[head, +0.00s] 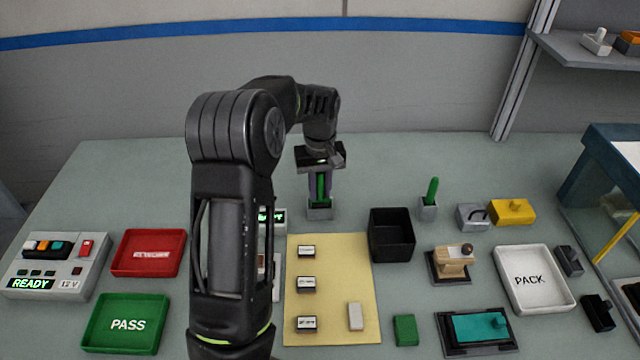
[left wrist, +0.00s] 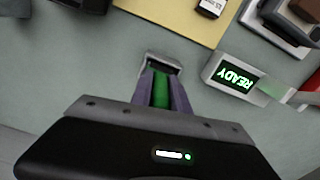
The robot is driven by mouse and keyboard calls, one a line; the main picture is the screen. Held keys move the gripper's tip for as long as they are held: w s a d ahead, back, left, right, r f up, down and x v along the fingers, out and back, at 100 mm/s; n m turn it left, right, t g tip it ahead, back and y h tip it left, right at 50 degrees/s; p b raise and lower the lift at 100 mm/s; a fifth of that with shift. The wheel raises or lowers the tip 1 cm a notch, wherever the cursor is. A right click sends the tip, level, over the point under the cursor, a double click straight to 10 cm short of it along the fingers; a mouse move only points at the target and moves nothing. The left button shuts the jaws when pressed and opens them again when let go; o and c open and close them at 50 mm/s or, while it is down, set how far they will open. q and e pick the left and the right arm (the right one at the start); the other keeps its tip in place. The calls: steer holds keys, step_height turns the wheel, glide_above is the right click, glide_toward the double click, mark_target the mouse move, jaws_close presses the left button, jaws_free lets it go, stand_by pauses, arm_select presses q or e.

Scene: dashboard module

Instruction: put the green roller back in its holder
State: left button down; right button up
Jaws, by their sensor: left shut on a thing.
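My left gripper (head: 320,192) is shut on the green roller (head: 320,182), which is upright between the fingers. The roller also shows as a green strip between the fingers in the left wrist view (left wrist: 160,90). A small grey holder (head: 320,212) stands directly below the fingertips on the table; it shows just past the fingertips in the left wrist view (left wrist: 165,61). The roller's lower end meets the holder's opening, but I cannot tell how deep it sits. My right gripper is not in view.
A second grey holder with a green stick (head: 431,190) stands to the right. A black open box (head: 391,236) and a yellow mat (head: 332,262) lie nearer. A READY display (left wrist: 236,76) stands beside the holder. The table behind the holder is clear.

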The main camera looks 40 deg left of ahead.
mark_target(320, 174)
arm_select(q)
step_height(320, 174, down, 2)
steer(key=shift+f, duration=0.1)
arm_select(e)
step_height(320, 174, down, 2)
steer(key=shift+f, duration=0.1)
arm_select(q)
steer(key=c, duration=1.2)
jaws_free()
steer(key=shift+o, duration=0.2)
step_height(320, 174, up, 6)
steer(key=p, duration=0.4)
steer(key=shift+s+d, duration=0.1)
steer(key=shift+d, duration=0.05)
step_height(320, 174, up, 3)
steer(key=shift+r, duration=0.6)
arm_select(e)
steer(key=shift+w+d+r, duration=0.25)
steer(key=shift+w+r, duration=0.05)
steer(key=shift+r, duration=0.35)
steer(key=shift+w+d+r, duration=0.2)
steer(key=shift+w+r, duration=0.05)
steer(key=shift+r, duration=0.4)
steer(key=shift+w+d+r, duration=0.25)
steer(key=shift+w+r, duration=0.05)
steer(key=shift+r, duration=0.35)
